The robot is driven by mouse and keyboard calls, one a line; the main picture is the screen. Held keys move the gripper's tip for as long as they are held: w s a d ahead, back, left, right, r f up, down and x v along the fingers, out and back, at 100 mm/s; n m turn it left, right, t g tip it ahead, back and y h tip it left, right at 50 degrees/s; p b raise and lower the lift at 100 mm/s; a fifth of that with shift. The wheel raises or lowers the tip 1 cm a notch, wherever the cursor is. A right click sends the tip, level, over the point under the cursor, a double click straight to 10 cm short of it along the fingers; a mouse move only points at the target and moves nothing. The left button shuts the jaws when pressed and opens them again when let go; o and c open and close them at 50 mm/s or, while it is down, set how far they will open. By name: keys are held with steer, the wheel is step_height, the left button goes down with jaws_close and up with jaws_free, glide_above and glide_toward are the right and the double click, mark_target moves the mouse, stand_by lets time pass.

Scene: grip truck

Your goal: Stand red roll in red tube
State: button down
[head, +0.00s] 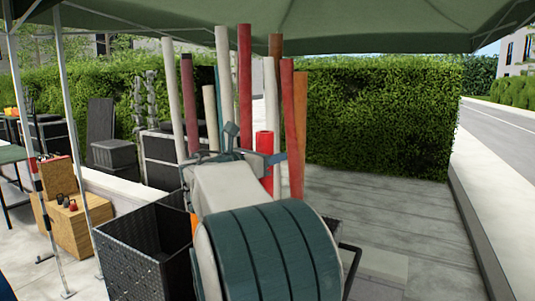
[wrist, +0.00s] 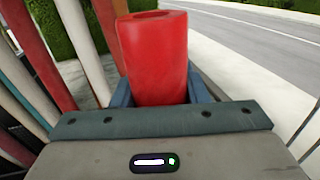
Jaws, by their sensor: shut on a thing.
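A red roll (wrist: 152,62), a short upright cylinder with a hollow top, is between my gripper's (wrist: 162,94) blue fingers, which are shut on it. The red roll (head: 264,142) also shows in the head view, with its lower part partly hidden behind my gripper (head: 262,157). It is close to a cluster of tall poles. Among them are a tall red pole (head: 245,85) just left of the roll and another red pole (head: 287,115) to its right. I cannot tell which thing is the red tube; the bases of the poles are hidden by my arm.
Several white, brown and orange poles (head: 300,130) stand in the cluster. A black open bin (head: 135,255) is at the front left, and a wooden box (head: 70,225) is farther left. A hedge (head: 380,110) stands behind. The paved floor (head: 385,220) to the right is clear.

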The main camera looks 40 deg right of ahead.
step_height(320, 180, down, 20)
steer(key=b, duration=1.4)
steer(key=shift+r, duration=0.25)
stand_by(1.5)
steer(key=shift+f+b, duration=0.3)
steer(key=shift+f, duration=0.05)
stand_by(0.7)
steer(key=c, duration=0.7)
jaws_free()
steer(key=shift+c, duration=0.2)
steer(key=s+a+b, duration=0.2)
steer(key=a, duration=1.1)
steer(key=shift+a, duration=0.35)
